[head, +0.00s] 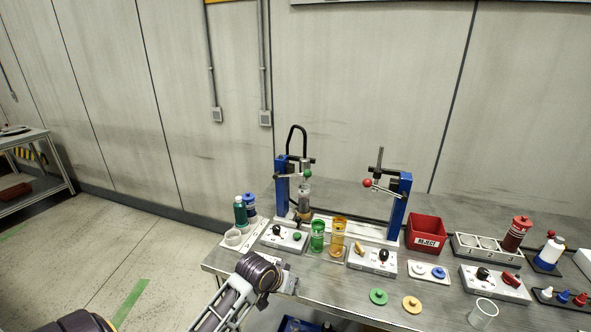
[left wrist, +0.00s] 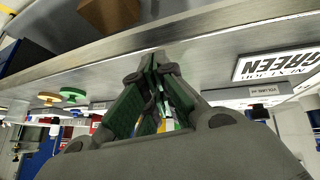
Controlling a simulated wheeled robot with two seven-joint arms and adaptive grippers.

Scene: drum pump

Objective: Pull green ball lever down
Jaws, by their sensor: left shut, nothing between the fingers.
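The green ball lever (head: 307,174) sticks out to the right from the left blue pump stand (head: 282,190) in the head view. Its ball is at about the height of the stand's upper part. A clear cylinder (head: 304,198) stands below it. My left gripper (head: 290,283) is at the table's front edge, below and well apart from the lever. It is shut and empty; its fingers (left wrist: 158,95) show close together in the left wrist view. The lever cannot be made out in the left wrist view. My right gripper is not in view.
A green cup (head: 318,236) and an orange cup (head: 338,238) stand before the pumps, between switch boxes (head: 285,238). A red-ball lever (head: 367,183) is on the right stand. A red reject bin (head: 426,232) is right of it. Green and orange discs lie in front.

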